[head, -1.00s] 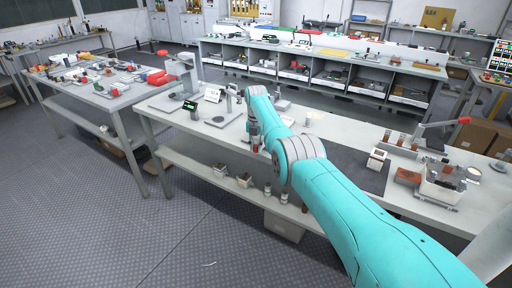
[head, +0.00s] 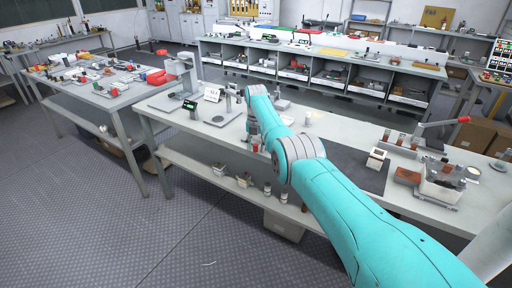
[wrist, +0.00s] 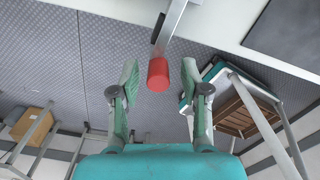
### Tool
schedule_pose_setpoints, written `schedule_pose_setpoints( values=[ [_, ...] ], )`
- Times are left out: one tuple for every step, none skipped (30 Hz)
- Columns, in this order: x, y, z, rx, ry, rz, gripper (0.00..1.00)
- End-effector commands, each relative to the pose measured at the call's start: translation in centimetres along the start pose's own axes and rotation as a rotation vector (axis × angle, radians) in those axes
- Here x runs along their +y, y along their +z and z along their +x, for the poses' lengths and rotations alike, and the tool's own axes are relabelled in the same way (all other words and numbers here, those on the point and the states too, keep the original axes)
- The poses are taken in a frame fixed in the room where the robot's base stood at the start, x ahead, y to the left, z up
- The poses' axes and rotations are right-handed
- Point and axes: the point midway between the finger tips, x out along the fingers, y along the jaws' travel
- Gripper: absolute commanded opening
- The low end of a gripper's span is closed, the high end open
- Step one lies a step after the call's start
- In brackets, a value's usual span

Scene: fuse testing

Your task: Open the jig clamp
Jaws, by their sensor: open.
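The jig clamp's lever shows in the wrist view as a grey metal bar (wrist: 172,22) ending in a red cylindrical grip (wrist: 158,74). The grip juts past the table's edge, with the floor behind it. My gripper (wrist: 160,82) is open, its two pale green fingers on either side of the grip in the picture. Gaps show on both sides, and I cannot tell how far the grip reaches between the fingers. In the head view a bit of red (head: 255,148) shows by my gripper at the bench's front edge. My arm hides most of the clamp there.
The bench (head: 330,128) carries a stand (head: 228,100) left of my arm and a dark mat right of it. Another lever with a red handle (head: 463,119) stands at the right. A lower shelf holds small items. Another table (head: 105,98) is at left, with open floor in front.

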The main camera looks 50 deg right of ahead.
Motion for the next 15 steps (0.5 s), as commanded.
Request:
schedule_pose_setpoints(
  values=[
    [0.0, 0.0, -0.4, -0.001, 0.001, 0.0, 0.46],
    [0.0, 0.1, -0.7, -0.002, 0.001, 0.0, 0.46],
    [0.1, 0.1, -1.2, -0.003, 0.002, 0.0, 0.46],
    [0.1, 0.1, -1.6, -0.003, 0.002, 0.0, 0.46],
    [0.0, 0.1, -2.1, -0.003, 0.002, 0.0, 0.46],
    [0.1, 0.1, -2.8, -0.004, 0.002, 0.0, 0.46],
    [0.0, 0.1, -3.4, -0.004, 0.002, 0.0, 0.46],
    [0.1, 0.1, -4.1, -0.004, 0.002, 0.0, 0.46],
    [0.0, 0.1, -4.9, -0.003, 0.002, 0.0, 0.46],
    [0.0, 0.1, -5.5, -0.003, 0.002, 0.0, 0.46],
    [0.0, 0.1, -6.1, -0.003, 0.001, 0.0, 0.46],
    [0.0, 0.1, -6.9, -0.003, 0.002, 0.0, 0.46],
    [0.0, 0.1, -7.5, -0.003, 0.002, 0.0, 0.46],
    [0.0, 0.1, -8.1, -0.002, 0.001, 0.0, 0.46],
    [0.0, 0.1, -8.7, -0.002, 0.001, 0.0, 0.46]
  ],
)
